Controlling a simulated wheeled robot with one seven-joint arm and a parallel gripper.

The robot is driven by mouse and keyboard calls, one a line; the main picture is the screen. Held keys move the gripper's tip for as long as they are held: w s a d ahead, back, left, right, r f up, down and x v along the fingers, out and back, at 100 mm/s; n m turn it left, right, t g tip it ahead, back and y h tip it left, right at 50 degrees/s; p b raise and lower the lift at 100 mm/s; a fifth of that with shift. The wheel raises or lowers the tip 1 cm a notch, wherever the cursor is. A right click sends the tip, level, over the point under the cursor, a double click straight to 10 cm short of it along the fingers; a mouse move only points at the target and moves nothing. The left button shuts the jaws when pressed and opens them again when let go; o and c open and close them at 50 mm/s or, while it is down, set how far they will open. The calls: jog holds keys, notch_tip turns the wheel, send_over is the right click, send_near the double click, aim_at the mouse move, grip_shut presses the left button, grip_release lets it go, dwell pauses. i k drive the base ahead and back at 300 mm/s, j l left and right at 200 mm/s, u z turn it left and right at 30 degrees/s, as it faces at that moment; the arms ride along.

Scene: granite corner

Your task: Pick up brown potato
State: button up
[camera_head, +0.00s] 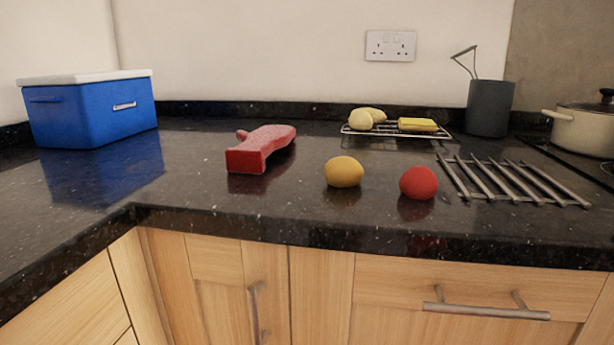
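A rounded yellow-brown potato-like item (344,172) lies on the black granite counter (290,205), near its front edge and right of the middle. It is the brownest potato-like thing in view. My gripper is not in view.
A red round item (418,183) sits just right of the yellow-brown one. A red block-like object (261,149) lies to its left. A metal trivet (512,182), dark utensil pot (490,107), cream pot (582,130) and blue box (91,110) stand around. The front-left counter is clear.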

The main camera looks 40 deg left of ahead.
aim_at(343, 171)
jog(key=u, duration=1.7)
jog(key=j+z, duration=0.2)
jog(key=k+l, duration=0.05)
jog(key=l, duration=0.05)
